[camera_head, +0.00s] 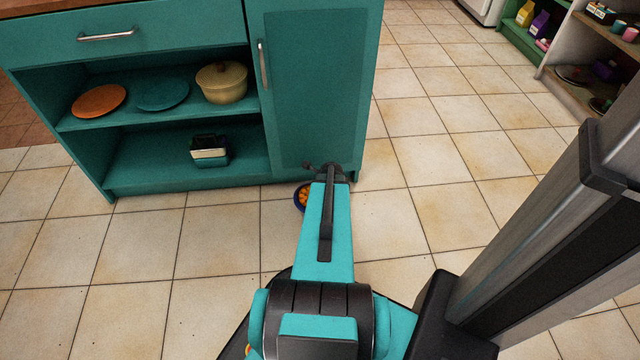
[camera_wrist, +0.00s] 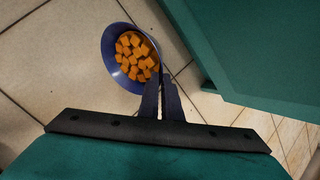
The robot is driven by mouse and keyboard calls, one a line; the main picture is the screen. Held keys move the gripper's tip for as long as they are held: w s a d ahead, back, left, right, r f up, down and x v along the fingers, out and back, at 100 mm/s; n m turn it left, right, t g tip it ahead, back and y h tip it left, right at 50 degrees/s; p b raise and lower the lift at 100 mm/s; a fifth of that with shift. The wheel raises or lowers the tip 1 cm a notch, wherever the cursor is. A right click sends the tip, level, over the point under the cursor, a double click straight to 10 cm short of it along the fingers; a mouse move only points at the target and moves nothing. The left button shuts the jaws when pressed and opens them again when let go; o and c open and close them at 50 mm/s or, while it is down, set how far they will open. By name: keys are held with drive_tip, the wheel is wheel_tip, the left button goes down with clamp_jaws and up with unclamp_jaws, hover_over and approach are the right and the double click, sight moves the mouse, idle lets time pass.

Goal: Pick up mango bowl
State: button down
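The mango bowl (camera_wrist: 108,48) is dark blue and holds several orange mango cubes. In the wrist view it is at the upper middle, above the tiled floor. My gripper (camera_wrist: 162,75) has its two dark fingers close together, with a narrow gap, at the bowl's lower right rim; they look shut on that rim. In the head view the bowl (camera_head: 298,205) shows beside the foot of the teal cabinet, partly hidden by my arm. Whether it touches the floor is not clear.
The teal cabinet (camera_head: 312,90) stands right behind the bowl. Its shelves hold an orange plate (camera_head: 99,101), a teal plate (camera_head: 162,94), a yellow lidded pot (camera_head: 222,82) and a small container (camera_head: 210,151). The tiled floor to the left and right is clear.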

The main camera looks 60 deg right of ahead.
drive_tip(key=shift+s+a+r+p, duration=0.65)
drive_tip(key=shift+s+a, duration=0.1)
drive_tip(key=shift+a, duration=0.15)
drive_tip(key=shift+s+a+r+p, duration=0.6)
drive_tip(key=shift+s+a+p, duration=0.1)
drive_tip(key=shift+a, duration=0.15)
